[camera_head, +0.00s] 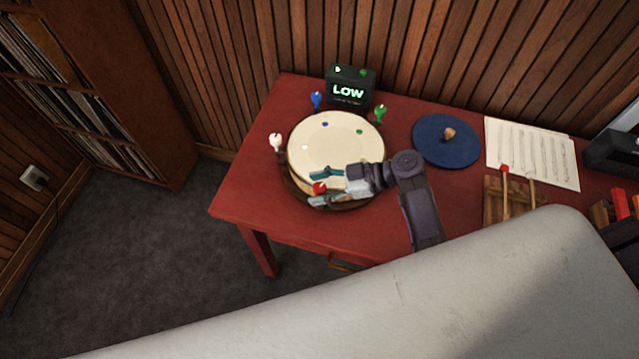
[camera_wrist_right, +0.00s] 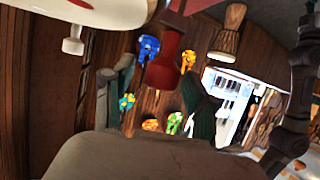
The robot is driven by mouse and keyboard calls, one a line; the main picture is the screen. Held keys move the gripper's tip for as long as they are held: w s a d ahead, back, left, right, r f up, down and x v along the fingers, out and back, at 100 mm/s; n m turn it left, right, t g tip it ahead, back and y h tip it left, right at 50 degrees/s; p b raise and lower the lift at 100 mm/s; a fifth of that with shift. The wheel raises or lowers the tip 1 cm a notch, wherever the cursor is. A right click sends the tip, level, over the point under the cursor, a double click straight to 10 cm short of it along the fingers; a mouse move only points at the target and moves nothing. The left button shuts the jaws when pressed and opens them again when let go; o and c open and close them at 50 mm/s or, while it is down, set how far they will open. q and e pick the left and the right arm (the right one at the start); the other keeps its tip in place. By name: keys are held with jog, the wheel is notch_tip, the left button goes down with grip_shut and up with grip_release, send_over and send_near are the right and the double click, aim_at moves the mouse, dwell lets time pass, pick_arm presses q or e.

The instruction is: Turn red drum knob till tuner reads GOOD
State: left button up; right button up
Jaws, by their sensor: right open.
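The cream-topped drum (camera_head: 335,140) lies on the red table. The tuner (camera_head: 349,90) behind it reads LOW in green. The red knob (camera_head: 319,188) is at the drum's front edge; in the right wrist view a red knob-like shape (camera_wrist_right: 163,70) shows between the fingers. My right gripper (camera_head: 318,187) comes in from the right, open, its fingers on either side of the red knob. I cannot tell whether they touch it. My left gripper is not in view.
White (camera_head: 276,142), blue (camera_head: 316,98) and green (camera_head: 380,113) knobs stand around the drum. A blue disc (camera_head: 446,140), a music sheet (camera_head: 532,153) and a wooden rack (camera_head: 510,198) are to the right. The table's left front corner is clear.

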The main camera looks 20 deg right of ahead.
jog(key=shift+c, duration=1)
grip_shut()
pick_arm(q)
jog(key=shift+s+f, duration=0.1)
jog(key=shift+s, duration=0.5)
pick_arm(e)
jog(key=m+t+h+b, duration=0.1)
jog(key=m+t, duration=0.2)
jog(key=shift+s+t+h, duration=0.15)
jog(key=shift+t+h, duration=0.15)
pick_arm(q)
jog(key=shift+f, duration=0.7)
pick_arm(e)
jog(key=shift+m+t+h, duration=0.9)
jog(key=shift+m+t, duration=0.1)
jog(key=shift+m, duration=0.4)
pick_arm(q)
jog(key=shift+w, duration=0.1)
